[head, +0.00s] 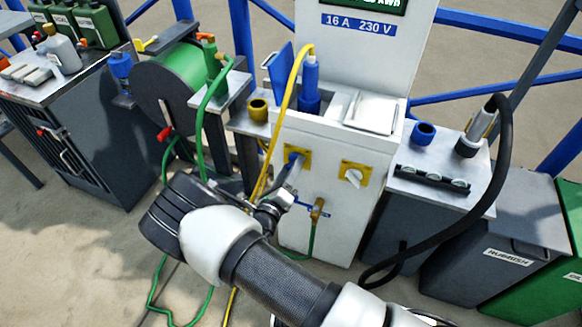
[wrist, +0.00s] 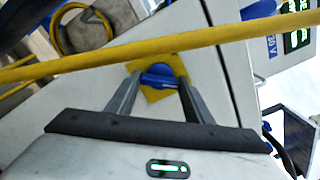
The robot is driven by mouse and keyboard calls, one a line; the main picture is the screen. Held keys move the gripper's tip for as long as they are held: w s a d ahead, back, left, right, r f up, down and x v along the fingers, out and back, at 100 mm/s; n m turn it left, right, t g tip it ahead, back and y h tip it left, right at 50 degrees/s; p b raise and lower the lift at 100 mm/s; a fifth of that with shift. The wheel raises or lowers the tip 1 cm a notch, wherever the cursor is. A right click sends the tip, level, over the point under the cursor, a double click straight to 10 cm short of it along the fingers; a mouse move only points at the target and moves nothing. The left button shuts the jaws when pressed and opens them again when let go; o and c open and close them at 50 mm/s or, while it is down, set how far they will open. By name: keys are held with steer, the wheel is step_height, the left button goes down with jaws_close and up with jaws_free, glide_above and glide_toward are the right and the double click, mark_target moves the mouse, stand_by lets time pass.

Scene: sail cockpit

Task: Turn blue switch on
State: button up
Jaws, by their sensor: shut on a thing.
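The blue switch (head: 293,156) sits on a yellow plate on the front of the white power post (head: 327,147). Its blue knob also shows in the wrist view (wrist: 158,77), with the yellow plate (wrist: 150,95) around it. My gripper (wrist: 158,82) is shut on this knob, one finger on each side. I cannot read any on or off mark.
A second yellow plate with a white switch (head: 353,174) is to the right. A yellow cable (head: 285,112) hangs past the blue switch and crosses the wrist view. A brass tap (head: 318,208) is below. A green hose reel (head: 180,80) stands left, grey bins (head: 497,240) right.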

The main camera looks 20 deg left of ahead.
steer(key=shift+m, duration=0.8)
steer(key=o, duration=1.1)
steer(key=shift+c, duration=0.2)
steer(key=shift+s, duration=0.1)
steer(key=s+a+p, duration=0.1)
steer(key=s+p, duration=0.1)
steer(key=s, duration=1.5)
steer(key=shift+s+a, duration=0.15)
